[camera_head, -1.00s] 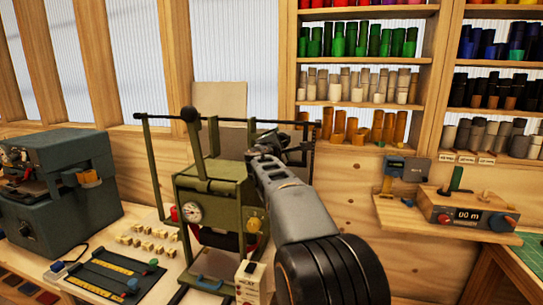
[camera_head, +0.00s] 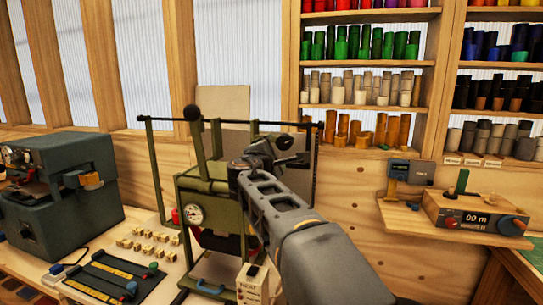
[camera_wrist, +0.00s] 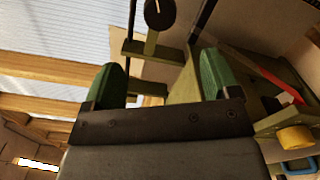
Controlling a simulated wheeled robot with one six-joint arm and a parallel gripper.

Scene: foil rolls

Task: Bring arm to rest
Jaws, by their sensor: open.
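My arm reaches up from the lower right of the head view, in front of the green press (camera_head: 205,195) with its dial and black-knobbed lever. My gripper (camera_head: 262,145) is at the arm's far end, over the press's upper right part. In the wrist view my gripper (camera_wrist: 162,82) shows two green-padded fingers set wide apart with nothing between them. Behind the fingers are the press's green frame and a round black knob (camera_wrist: 160,12). I cannot tell from these views how close the fingers are to the frame.
A dark teal machine (camera_head: 60,190) stands at left on the bench. Small blocks (camera_head: 150,240) and a slotted board (camera_head: 110,275) lie before it. At right a small shelf (camera_head: 400,215) holds a meter box (camera_head: 475,215). Shelves of foil rolls (camera_head: 360,90) fill the back wall.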

